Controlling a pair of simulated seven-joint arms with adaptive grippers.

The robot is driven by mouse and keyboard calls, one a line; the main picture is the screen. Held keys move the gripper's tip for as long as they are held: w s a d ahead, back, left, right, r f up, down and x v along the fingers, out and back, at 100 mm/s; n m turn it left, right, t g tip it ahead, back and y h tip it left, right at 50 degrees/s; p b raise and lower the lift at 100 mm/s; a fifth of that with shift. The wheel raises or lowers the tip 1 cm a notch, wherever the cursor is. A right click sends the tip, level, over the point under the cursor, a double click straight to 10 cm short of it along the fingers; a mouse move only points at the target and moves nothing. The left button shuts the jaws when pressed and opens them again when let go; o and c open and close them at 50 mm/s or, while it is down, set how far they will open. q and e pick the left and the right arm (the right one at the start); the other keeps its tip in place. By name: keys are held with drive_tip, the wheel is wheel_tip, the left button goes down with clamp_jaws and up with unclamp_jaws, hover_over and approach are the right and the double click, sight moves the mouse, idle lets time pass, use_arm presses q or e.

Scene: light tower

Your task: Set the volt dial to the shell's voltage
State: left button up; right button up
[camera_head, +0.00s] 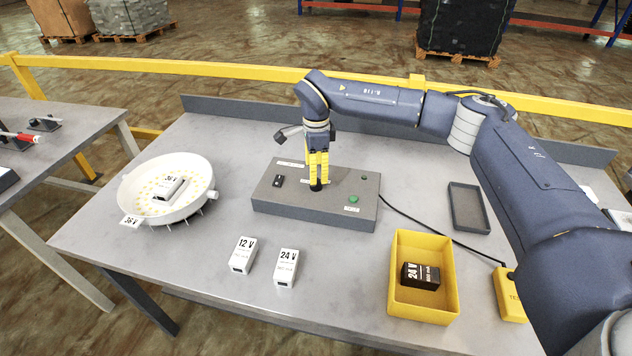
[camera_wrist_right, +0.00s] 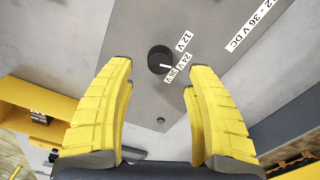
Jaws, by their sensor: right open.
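The round white shell (camera_head: 199,204) stands at the left of the table with several yellow lights inside. A tag (camera_head: 131,221) at its rim reads 36 V. A white block marked 36 V (camera_head: 168,189) sits in it. The volt dial is a black knob (camera_wrist_right: 158,58) on the grey box (camera_head: 276,209), with labels 12 V (camera_wrist_right: 184,41), 24 V (camera_wrist_right: 187,62) and 36 V (camera_wrist_right: 171,75). Its white mark points toward the 24 V and 36 V side; I cannot tell exactly which. My right gripper (camera_head: 317,183) is open, pointing down over the dial, its fingers (camera_wrist_right: 156,76) either side. My left gripper is out of view.
White blocks marked 12 V (camera_head: 242,255) and 24 V (camera_head: 286,267) stand in front of the box. A yellow bin (camera_head: 448,290) holds a black 24 V block (camera_head: 421,275). A dark tray (camera_head: 469,208) lies at right. A black cable (camera_head: 440,233) crosses the table.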

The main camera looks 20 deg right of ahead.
drive_tip(key=shift+f, duration=2.35)
clamp_jaws()
